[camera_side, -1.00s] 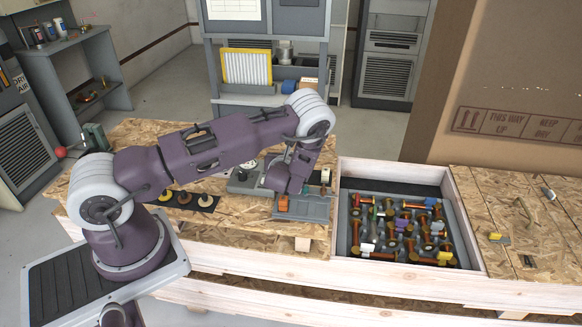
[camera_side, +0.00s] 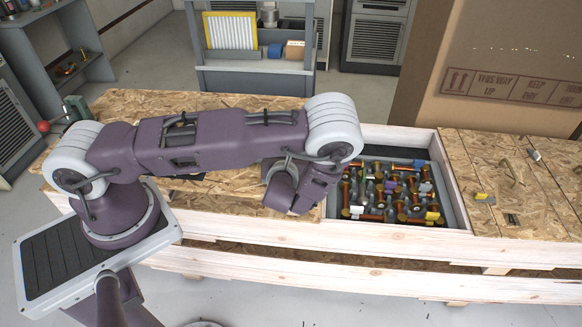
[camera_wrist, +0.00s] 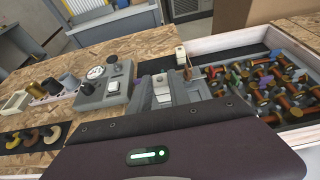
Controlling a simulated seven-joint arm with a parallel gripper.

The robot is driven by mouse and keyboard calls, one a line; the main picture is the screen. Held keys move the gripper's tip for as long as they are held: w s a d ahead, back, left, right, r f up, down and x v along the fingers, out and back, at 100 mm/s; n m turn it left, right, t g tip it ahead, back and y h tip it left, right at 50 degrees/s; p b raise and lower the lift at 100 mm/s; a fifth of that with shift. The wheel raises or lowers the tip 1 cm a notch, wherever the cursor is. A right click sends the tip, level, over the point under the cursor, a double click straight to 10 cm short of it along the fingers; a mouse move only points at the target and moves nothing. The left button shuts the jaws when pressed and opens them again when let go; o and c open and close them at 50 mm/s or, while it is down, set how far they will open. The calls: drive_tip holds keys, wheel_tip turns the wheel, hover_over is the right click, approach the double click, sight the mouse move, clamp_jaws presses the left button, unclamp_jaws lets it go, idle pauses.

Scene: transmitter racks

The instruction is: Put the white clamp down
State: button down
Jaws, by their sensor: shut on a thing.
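In the wrist view my gripper (camera_wrist: 163,88) reaches out over a grey tray-like surface (camera_wrist: 205,88). It is shut on a small white piece, which I take for the white clamp (camera_wrist: 165,98); only a little of it shows between the fingers. I cannot tell whether it touches the surface below. In the side view my wrist hangs over the front edge of the chipboard bench (camera_side: 225,185), left of the bin, and hides the fingers and the clamp.
A bin (camera_side: 450,200) of orange spools and coloured parts is right of my wrist. A grey box with dials (camera_wrist: 108,85) and a small white block (camera_wrist: 181,55) stand near the gripper. The chipboard at the right (camera_side: 500,165) is mostly free.

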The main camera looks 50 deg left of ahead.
wheel_tip(320, 180, down, 4)
drive_tip(key=shift+f, duration=0.2)
drive_tip(key=shift+f, duration=0.3)
drive_tip(key=shift+f, duration=0.25)
drive_tip(key=c, duration=1.2)
unclamp_jaws()
drive_tip(key=shift+c, duration=0.2)
drive_tip(key=shift+o, duration=0.2)
drive_tip(key=shift+r, duration=0.1)
